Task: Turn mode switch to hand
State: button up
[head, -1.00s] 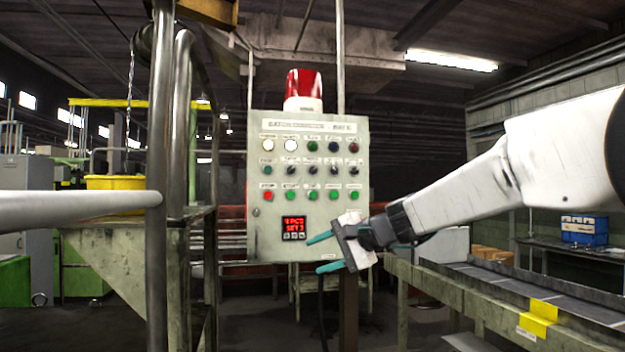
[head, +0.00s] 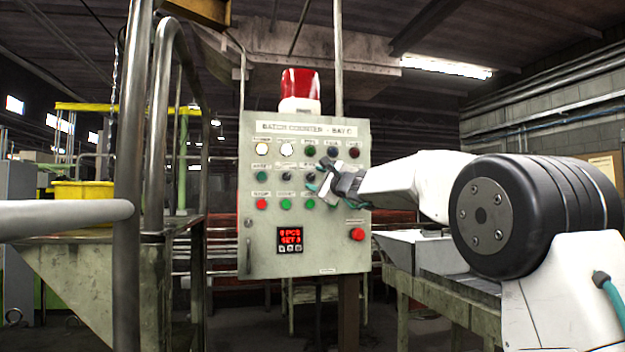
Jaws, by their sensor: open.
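The control panel (head: 262,228) is a pale grey-green box facing me. Its middle row holds small dark knobs, such as one knob (head: 286,176) and another knob (head: 310,177) close to my fingers. The labels are too small to read, so I cannot tell which is the mode switch or where it points. My gripper (head: 319,180) is open, with teal fingers, at the right part of the middle row. It covers the knobs there. I cannot tell whether it touches any.
Indicator lamps (head: 287,149) line the top row and push buttons (head: 262,204) the lower row. A red display (head: 290,237) and a red button (head: 357,234) sit below. A red beacon (head: 300,84) tops the box. Metal railings (head: 133,180) stand on the left, a bench (head: 440,290) on the right.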

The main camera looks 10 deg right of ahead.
jog(key=shift+w+a+r, duration=0.15)
jog(key=shift+w+a, duration=0.1)
jog(key=shift+w, duration=0.4)
jog(key=c, duration=1)
jog(key=shift+n, duration=0.4)
jog(key=n+g, duration=0.2)
jog(key=n, duration=0.3)
jog(key=shift+r, duration=0.15)
jog(key=n+g, duration=0.1)
jog(key=n, duration=0.1)
jog(key=n+g+h, duration=0.1)
jog(key=n, duration=0.2)
jog(key=shift+r+h, duration=0.1)
jog(key=shift+h, duration=0.2)
jog(key=shift+n, duration=0.3)
